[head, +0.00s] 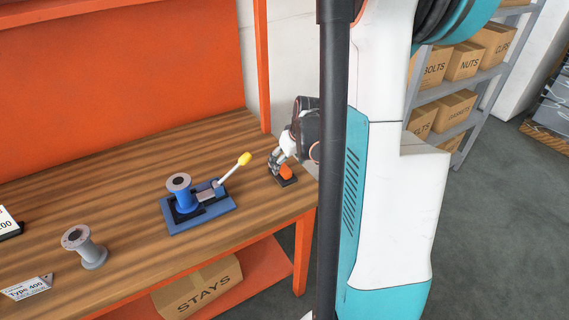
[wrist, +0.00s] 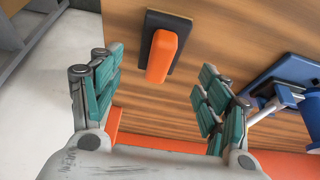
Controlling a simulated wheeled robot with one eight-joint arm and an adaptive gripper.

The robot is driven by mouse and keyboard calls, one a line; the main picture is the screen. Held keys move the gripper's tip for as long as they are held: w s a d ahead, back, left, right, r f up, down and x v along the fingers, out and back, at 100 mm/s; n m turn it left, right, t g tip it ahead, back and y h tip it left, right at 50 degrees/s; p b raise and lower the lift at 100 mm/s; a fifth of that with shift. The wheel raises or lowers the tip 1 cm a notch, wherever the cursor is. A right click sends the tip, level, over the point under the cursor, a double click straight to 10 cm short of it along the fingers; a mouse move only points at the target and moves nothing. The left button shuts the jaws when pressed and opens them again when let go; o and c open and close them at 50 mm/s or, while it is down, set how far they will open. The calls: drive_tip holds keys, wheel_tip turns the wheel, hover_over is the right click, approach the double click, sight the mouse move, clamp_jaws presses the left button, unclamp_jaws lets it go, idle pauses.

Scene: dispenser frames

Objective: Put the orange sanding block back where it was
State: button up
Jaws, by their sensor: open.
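The orange sanding block (head: 286,171) sits on a small black base (head: 289,182) near the right end of the wooden bench. In the wrist view the orange block (wrist: 162,55) lies lengthwise on the black base (wrist: 183,27), ahead of my gripper and between the lines of its fingers. My gripper (wrist: 160,95) is open and empty, with its teal-padded fingers wide apart. In the head view my gripper (head: 277,162) is close beside the block, at its upper left. Part of my arm is hidden behind a dark vertical post.
A blue dispenser frame (head: 197,206) with a spool and a yellow-tipped lever stands left of the block; its edge shows in the wrist view (wrist: 285,72). The bench's right edge is close to the block.

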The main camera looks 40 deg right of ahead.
drive_tip(key=p+v, duration=0.1)
drive_tip(key=v, duration=0.4)
drive_tip(key=shift+s+r, duration=0.1)
drive_tip(key=shift+r, duration=0.15)
idle(1.0)
